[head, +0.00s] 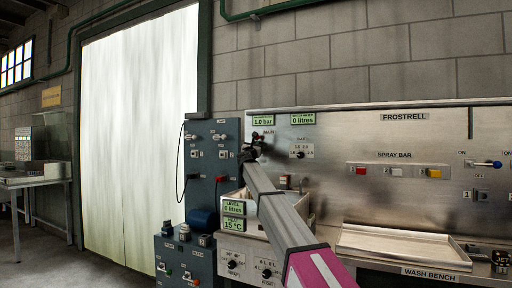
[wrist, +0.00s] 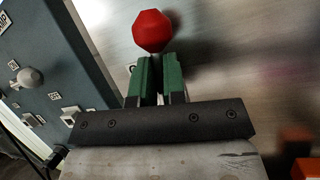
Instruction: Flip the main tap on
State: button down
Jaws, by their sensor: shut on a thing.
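The main tap shows in the wrist view as a red faceted knob (wrist: 152,31) in front of the steel panel. My gripper (wrist: 158,62) has its green-padded fingers close together, with the tips at the knob's lower edge. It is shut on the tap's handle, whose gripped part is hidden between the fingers.
A blue-grey switch panel (head: 200,165) stands close on the left. A wash bench tray (head: 405,246) is below. An orange-red block (wrist: 297,140) sits at the wrist view's lower right.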

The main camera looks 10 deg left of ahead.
jog(key=shift+f, duration=0.1)
dwell(0.3)
jog(key=c, duration=1.2)
grip_release()
jog(key=v, duration=1)
jog(key=shift+s+f, duration=0.1)
jog(key=shift+s, duration=0.3)
